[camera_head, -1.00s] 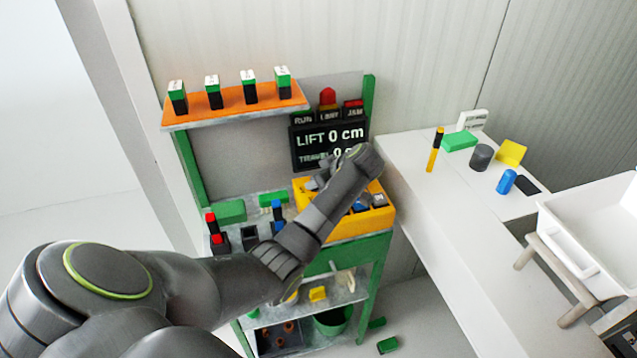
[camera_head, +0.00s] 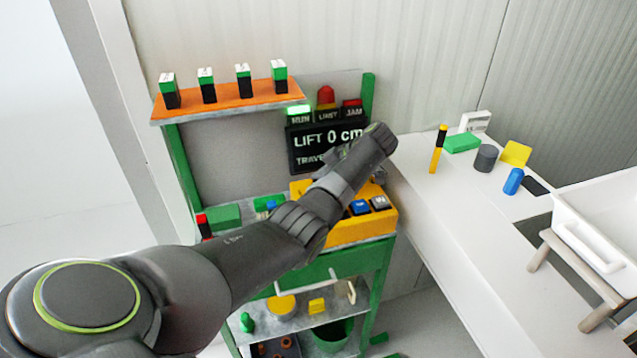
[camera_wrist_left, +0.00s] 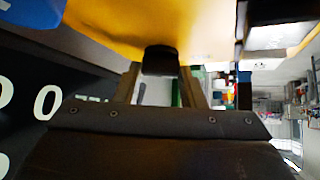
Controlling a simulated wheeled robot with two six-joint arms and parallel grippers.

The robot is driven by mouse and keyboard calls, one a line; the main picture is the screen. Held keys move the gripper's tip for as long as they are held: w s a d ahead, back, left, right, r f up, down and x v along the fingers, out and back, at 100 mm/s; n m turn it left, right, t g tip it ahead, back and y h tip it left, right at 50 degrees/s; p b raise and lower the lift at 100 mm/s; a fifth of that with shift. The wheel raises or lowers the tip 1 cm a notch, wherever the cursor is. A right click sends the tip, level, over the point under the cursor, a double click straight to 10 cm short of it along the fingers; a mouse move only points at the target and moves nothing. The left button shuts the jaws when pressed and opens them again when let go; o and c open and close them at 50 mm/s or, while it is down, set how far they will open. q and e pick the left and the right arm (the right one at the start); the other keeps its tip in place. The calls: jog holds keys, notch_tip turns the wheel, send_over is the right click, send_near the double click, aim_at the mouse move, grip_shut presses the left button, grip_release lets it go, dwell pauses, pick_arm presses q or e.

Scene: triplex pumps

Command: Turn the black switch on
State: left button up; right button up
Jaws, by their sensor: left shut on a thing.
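The yellow control box (camera_head: 345,232) sits on the green bench, partly hidden behind my left arm. In the left wrist view, the black switch (camera_wrist_left: 160,62) stands out from the yellow box face. My left gripper (camera_wrist_left: 160,82) has one finger on each side of the switch and is shut on it. In the head view my forearm and wrist cover the switch and the fingertips. The display panel (camera_head: 328,138) reads "LIFT 0 cm". Its RUN lamp (camera_head: 298,110) is lit bright green. My right gripper is not in view.
An orange shelf (camera_head: 232,108) with several green-black blocks is above left. A white table (camera_head: 460,225) with small items is at right.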

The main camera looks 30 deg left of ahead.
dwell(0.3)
pick_arm(q)
jog(key=o, duration=1)
jog(key=shift+r, duration=0.2)
